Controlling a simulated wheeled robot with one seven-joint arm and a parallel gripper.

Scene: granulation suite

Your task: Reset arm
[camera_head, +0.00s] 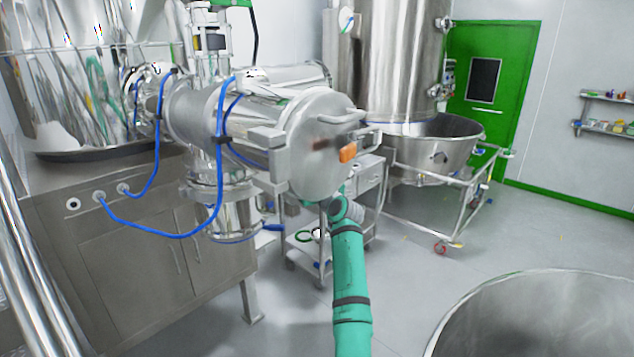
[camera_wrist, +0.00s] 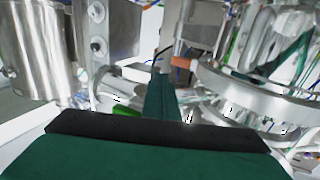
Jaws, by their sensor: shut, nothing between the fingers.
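My teal arm (camera_head: 350,275) rises from the bottom middle in the head view, in front of the floor and a cart. Its far end is close below the round end of a steel cylinder, and my gripper cannot be made out there. In the wrist view my gripper (camera_wrist: 160,82) shows as dark green fingers pointing ahead, shut and empty. The steel cylinder (camera_head: 318,150) has a handle and an orange latch (camera_head: 348,153). An orange part (camera_wrist: 181,62) also shows in the wrist view, right of the fingers, beside a round steel rim (camera_wrist: 265,95).
A steel cabinet (camera_head: 130,250) with blue hoses (camera_head: 160,233) stands left. A wheeled steel bowl (camera_head: 430,150) stands behind right, before a green door (camera_head: 495,80). A large round vessel (camera_head: 550,310) fills the lower right. Open floor (camera_head: 420,285) lies between.

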